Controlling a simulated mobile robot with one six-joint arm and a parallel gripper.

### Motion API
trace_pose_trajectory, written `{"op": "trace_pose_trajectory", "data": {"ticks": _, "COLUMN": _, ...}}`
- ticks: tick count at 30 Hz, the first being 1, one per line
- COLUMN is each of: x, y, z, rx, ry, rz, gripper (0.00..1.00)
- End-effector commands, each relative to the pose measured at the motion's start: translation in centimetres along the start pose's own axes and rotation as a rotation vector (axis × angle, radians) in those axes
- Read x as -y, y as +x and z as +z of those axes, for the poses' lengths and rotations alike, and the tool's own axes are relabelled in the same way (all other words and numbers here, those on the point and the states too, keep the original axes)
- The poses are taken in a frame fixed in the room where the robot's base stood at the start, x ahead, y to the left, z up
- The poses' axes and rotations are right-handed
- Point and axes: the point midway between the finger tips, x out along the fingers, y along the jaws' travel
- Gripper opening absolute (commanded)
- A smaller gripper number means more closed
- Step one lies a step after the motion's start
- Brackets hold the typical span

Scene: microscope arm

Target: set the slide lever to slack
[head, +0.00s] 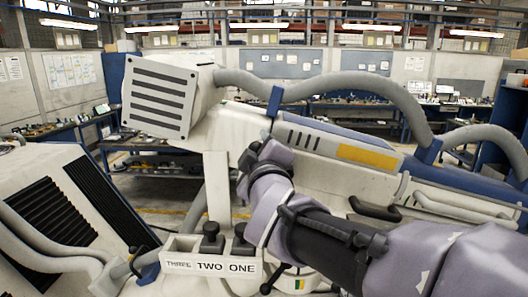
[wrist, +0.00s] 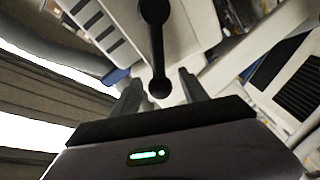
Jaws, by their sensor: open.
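A black lever-like bar with rounded ends (wrist: 156,45) shows in the wrist view against a white housing. I take it to be the slide lever, but no slack marking is readable. My gripper (wrist: 160,79) is open, and the bar's lower round end appears between the two fingertips. I cannot tell whether they touch it. In the head view my gripper (head: 262,152) is beside the long white and blue microscope arm (head: 325,145). The bar is not visible there and is probably hidden behind my gripper.
A panel labelled THREE TWO ONE (head: 211,266) with black knobs (head: 211,238) stands below my gripper. A grey hose (head: 330,82) runs above the machine. A black handle (head: 375,209) is to the right. A sloped white housing (head: 85,205) fills the left.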

Motion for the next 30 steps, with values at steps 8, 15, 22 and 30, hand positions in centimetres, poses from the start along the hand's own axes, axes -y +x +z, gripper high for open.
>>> {"op": "trace_pose_trajectory", "data": {"ticks": 8, "x": -0.03, "y": 0.41, "z": -0.03, "rx": -0.001, "ry": 0.001, "rz": 0.0, "gripper": 0.52}}
{"op": "trace_pose_trajectory", "data": {"ticks": 15, "x": -0.01, "y": 0.39, "z": -0.03, "rx": -0.001, "ry": 0.001, "rz": 0.0, "gripper": 0.13}}
{"op": "trace_pose_trajectory", "data": {"ticks": 22, "x": -0.01, "y": 0.37, "z": -0.03, "rx": -0.001, "ry": 0.0, "rz": 0.0, "gripper": 0.0}}
{"op": "trace_pose_trajectory", "data": {"ticks": 30, "x": -0.01, "y": 0.37, "z": -0.03, "rx": -0.001, "ry": 0.0, "rz": 0.0, "gripper": 0.0}}
